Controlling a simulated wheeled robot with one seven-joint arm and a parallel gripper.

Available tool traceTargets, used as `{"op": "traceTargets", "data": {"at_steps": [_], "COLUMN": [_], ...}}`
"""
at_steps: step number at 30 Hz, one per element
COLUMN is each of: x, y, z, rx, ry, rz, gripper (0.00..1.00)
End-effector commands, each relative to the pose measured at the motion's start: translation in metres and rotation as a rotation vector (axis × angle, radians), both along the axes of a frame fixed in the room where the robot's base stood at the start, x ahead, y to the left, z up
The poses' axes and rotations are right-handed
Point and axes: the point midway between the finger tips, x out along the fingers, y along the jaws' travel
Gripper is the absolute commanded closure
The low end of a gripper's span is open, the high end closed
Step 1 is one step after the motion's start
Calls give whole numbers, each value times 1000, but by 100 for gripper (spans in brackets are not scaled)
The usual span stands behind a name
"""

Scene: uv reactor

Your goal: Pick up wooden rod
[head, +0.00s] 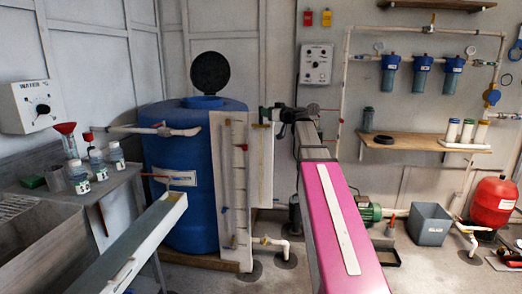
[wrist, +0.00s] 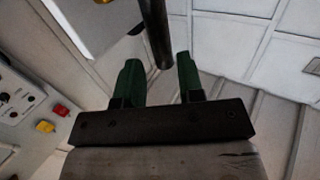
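My gripper (wrist: 158,72) has its two green fingers spread apart in the wrist view. A dark, narrow rod-like thing (wrist: 156,35) comes down from the top edge and ends between the fingertips, with a visible gap on each side. I cannot tell whether it is the wooden rod or how far off it is. In the head view my gripper (head: 265,115) is at the end of my pink arm, close to the upright pale rack beside the blue tank. A slim upright strip (head: 226,185) stands against that rack; it may be the wooden rod, but its material is unclear.
The blue tank (head: 185,230) stands left of the pale rack (head: 240,215). A bench with bottles (head: 79,178) is at the left. A wooden shelf (head: 410,143), a grey bin (head: 429,224) and a red vessel (head: 492,205) are at the right. Pipes run along the wall.

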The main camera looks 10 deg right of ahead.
Motion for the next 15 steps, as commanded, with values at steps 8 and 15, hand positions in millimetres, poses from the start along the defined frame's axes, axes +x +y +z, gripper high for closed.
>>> {"op": "traceTargets", "data": {"at_steps": [8,15], "x": [30,32], "y": [26,28], "z": [-1,-2], "rx": [-1,-1], "ry": [1,1], "rz": [2,0], "gripper": [65,65]}}
